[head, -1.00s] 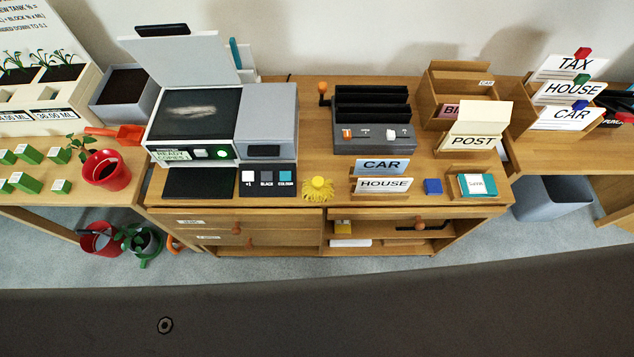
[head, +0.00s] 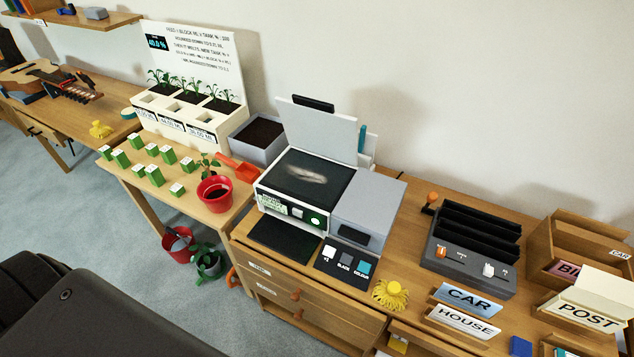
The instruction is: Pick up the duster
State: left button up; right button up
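A yellow fluffy duster (head: 390,294) lies on the wooden desk near its front edge, between the copier's button panel and the HOUSE card. Neither of my grippers is in the head view. Nothing is seen holding either yellow thing.
A copier (head: 305,190) with its lid up stands left of the near duster. CAR (head: 468,299) and HOUSE (head: 462,321) cards stand right of it. A red pot (head: 214,194) and several green blocks stand on the plant table. Grey floor (head: 110,235) is open in front.

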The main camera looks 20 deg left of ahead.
aim_at(391, 292)
jog(key=z, duration=2.25)
jog(key=k, duration=1.4)
jog(key=u, duration=2.15)
jog(key=i, duration=0.5)
